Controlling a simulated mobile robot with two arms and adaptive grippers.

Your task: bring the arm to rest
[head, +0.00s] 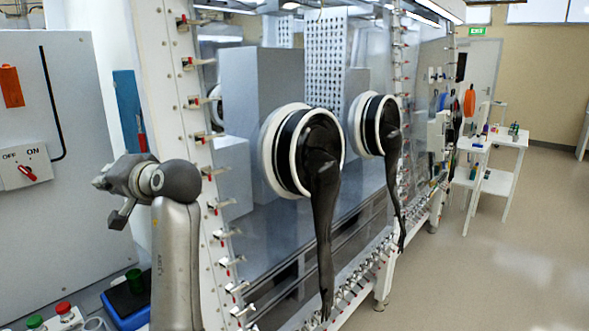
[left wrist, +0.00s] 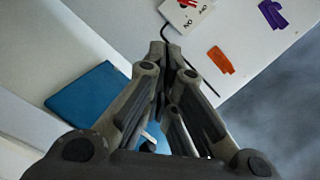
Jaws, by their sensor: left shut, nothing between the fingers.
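My left gripper (head: 118,213) hangs in front of the grey cabinet at the left of the head view, with my forearm standing upright below the wrist. In the left wrist view the fingers of my left gripper (left wrist: 160,50) come together at the tips, shut and empty. The gripper is clear of the glovebox frame (head: 166,70) to its right and touches nothing that I can see. My right gripper is not in view.
The cabinet (head: 45,240) carries an OFF/ON switch (head: 25,168). A green cylinder (head: 134,278) and a blue tray (head: 112,312) sit below my gripper. Black gloves (head: 322,190) hang from the glovebox ports. A white cart (head: 493,183) stands far right; the floor there is clear.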

